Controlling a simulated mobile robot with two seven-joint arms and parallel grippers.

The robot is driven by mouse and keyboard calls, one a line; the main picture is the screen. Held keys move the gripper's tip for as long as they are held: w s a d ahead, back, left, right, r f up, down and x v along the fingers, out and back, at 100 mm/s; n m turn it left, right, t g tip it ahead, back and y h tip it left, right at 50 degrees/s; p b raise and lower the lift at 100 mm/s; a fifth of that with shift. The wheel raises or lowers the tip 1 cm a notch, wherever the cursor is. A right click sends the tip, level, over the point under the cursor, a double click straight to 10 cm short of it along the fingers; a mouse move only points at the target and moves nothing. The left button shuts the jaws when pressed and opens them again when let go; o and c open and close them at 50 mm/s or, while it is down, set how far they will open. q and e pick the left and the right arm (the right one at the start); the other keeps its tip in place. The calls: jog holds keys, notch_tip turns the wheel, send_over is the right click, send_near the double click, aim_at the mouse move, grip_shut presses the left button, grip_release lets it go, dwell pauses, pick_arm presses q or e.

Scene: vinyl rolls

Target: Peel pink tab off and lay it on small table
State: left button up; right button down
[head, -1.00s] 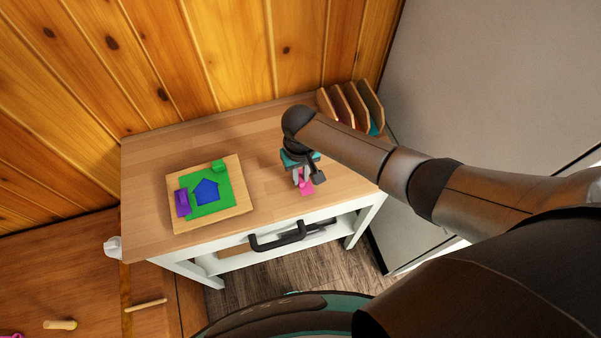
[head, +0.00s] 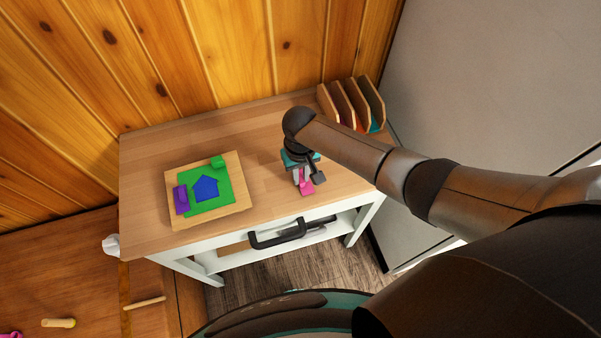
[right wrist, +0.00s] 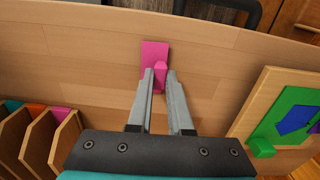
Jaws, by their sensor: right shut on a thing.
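The pink tab (head: 307,188) is a flat rectangle with a raised grip, at the front right of the small table (head: 262,198). In the right wrist view the pink tab (right wrist: 155,52) lies flat on or just over the wood near the table's edge; I cannot tell if it touches. My right gripper (head: 302,178) points down with its fingers (right wrist: 160,82) shut on the tab's raised grip. A board (head: 240,212) to the left carries a green sheet with a blue house shape, a purple tab and a green tab. My left gripper is not in view.
A wooden rack (head: 372,97) with upright dividers stands at the table's back right corner. A wood wall is behind and a grey panel (head: 480,80) is to the right. Bare tabletop lies between board and gripper. A dark handle (head: 278,238) is on the table's front.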

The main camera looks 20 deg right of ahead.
jog(key=shift+f, duration=0.15)
dwell(0.4)
grip_release()
dwell(0.8)
dwell(0.3)
notch_tip(320, 180, up, 6)
jog(key=p, duration=0.6)
jog(key=shift+p, duration=0.35)
jog(key=shift+r, duration=1.5)
